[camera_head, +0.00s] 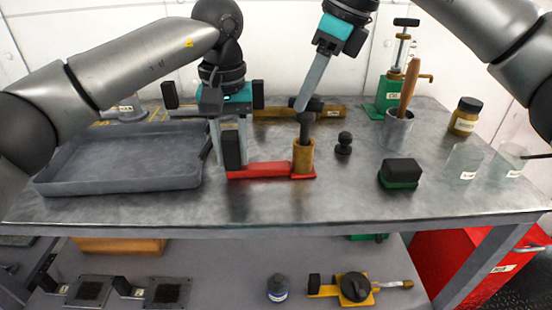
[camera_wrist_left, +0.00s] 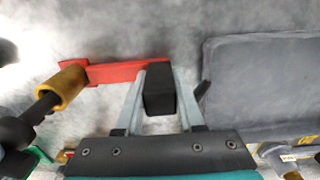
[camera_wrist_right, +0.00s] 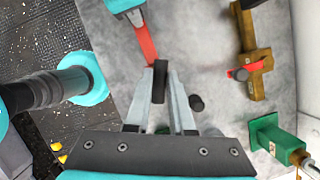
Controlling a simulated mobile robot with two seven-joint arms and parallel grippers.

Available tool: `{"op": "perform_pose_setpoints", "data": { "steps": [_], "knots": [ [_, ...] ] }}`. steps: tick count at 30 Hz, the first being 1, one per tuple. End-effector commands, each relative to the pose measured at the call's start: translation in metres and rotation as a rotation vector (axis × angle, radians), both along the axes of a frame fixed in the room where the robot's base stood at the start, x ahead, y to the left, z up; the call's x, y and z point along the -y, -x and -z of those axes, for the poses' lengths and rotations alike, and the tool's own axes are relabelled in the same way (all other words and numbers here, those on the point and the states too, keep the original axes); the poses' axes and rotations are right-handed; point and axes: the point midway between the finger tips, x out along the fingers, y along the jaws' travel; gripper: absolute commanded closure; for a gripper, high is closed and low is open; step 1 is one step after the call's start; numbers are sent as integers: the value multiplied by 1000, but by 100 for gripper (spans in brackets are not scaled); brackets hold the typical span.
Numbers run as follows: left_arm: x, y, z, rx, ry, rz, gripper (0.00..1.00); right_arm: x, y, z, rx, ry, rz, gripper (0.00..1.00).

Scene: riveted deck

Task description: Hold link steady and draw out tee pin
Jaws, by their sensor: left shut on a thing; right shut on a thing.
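The red link (camera_head: 262,170) lies on the metal table, with an upright black block (camera_head: 232,150) at its left end and an ochre sleeve (camera_head: 303,157) at its right end. My left gripper (camera_head: 228,150) is shut on the black block; the hold also shows in the left wrist view (camera_wrist_left: 158,92). The black tee pin (camera_head: 306,128) stands above the sleeve, its lower end hidden in it. My right gripper (camera_head: 305,103) is shut on the pin's crossbar, which shows between the fingers in the right wrist view (camera_wrist_right: 160,82).
A grey tray (camera_head: 120,178) lies left of the link. An ochre bar (camera_head: 330,112) lies behind it. A black knob (camera_head: 344,143), a green-based black block (camera_head: 401,172) and a grey cup (camera_head: 397,130) stand to the right. The front of the table is clear.

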Motion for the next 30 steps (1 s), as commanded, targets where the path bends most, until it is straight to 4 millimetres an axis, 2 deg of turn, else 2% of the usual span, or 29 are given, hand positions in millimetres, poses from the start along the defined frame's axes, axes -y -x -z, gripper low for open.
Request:
{"op": "perform_pose_setpoints", "data": {
  "steps": [30],
  "knots": [
    [0, 0, 0, 1, 0, 0, 100, 0, 0, -37, 2, -1, -1, 100]
  ]
}}
